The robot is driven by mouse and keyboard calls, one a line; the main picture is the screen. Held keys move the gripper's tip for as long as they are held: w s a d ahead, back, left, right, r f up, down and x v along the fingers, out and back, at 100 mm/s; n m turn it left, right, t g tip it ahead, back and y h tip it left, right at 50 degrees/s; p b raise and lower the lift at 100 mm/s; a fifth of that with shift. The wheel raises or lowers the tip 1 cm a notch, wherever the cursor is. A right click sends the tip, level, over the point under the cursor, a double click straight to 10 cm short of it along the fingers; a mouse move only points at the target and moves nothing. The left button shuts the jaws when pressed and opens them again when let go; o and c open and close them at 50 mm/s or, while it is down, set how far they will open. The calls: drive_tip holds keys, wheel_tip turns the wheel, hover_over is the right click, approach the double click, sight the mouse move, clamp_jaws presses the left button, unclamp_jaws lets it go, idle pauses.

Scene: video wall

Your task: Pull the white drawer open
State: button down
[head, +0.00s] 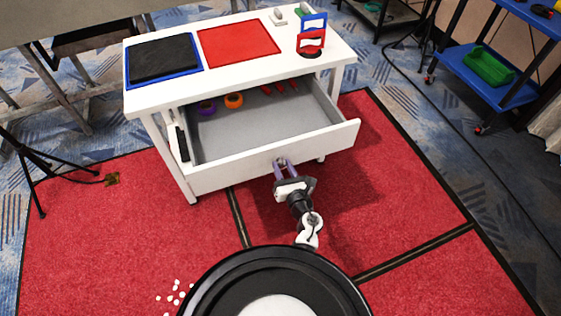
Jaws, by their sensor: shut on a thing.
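The white drawer (230,172) of the white table (134,99) stands far out, and its grey inside is in plain view. Purple and orange rings (234,100) and several red items (280,87) lie toward its back. My gripper (281,162) is at the drawer's front, right of its middle, with its purple fingers shut on the small drawer knob. The fingers mostly hide the knob. My arm reaches up to it from my round black base.
On the tabletop are a black pad (163,58) on a blue mat, a red mat (238,42), and a red and blue stand (311,36). A blue cart (465,70) stands at right, a tripod (35,160) at left. White bits (176,291) lie on the red carpet, otherwise clear before the drawer.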

drive_tip(key=shift+s+d, duration=0.1)
drive_tip(key=shift+s, duration=0.2)
drive_tip(key=c, duration=1.1)
unclamp_jaws()
drive_tip(key=shift+o, duration=0.2)
drive_tip(key=shift+s, duration=0.1)
